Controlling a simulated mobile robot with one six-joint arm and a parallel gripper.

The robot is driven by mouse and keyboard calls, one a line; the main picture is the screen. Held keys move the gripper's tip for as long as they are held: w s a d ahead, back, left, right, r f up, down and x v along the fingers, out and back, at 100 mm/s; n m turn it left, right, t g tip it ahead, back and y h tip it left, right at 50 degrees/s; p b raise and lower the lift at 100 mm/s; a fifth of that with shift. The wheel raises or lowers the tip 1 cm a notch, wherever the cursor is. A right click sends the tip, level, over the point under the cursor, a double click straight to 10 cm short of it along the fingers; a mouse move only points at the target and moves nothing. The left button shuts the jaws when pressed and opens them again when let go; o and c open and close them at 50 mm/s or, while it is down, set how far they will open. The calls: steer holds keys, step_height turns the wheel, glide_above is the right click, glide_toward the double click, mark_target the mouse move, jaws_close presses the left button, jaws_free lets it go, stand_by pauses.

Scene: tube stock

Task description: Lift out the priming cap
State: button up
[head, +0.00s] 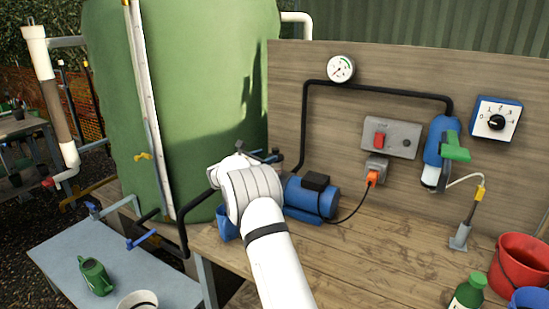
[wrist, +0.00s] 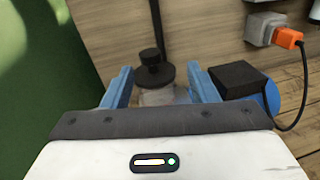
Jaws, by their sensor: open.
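The priming cap (wrist: 153,75), a black disc with a round knob on top, shows in the wrist view above a pale housing (wrist: 158,97) at the front of the pump. My gripper (wrist: 159,70) is open, with one blue finger on each side of the cap in the picture. Gaps show between the cap and both fingers. I cannot tell how far the fingertips are from it in depth. In the head view my white wrist hides the fingers and most of the pump's front. The blue pump motor (head: 322,200) is right of my wrist.
A black pipe (head: 304,130) rises behind the pump to a gauge (head: 341,68). The green tank (head: 185,90) stands close on the left. An orange plug (head: 373,177) and its cable are on the right. The bench (head: 380,240) is clear in front.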

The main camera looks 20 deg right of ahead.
mark_target(275, 149)
steer(key=shift+w+d+f+n+t, duration=0.1)
steer(key=shift+w+f+n+t, duration=0.2)
steer(key=shift+w+n+t, duration=0.35)
steer(key=p+x, duration=0.2)
steer(key=x, duration=0.5)
steer(key=shift+w+d, duration=0.25)
steer(key=shift+c, duration=0.2)
steer(key=c, duration=1)
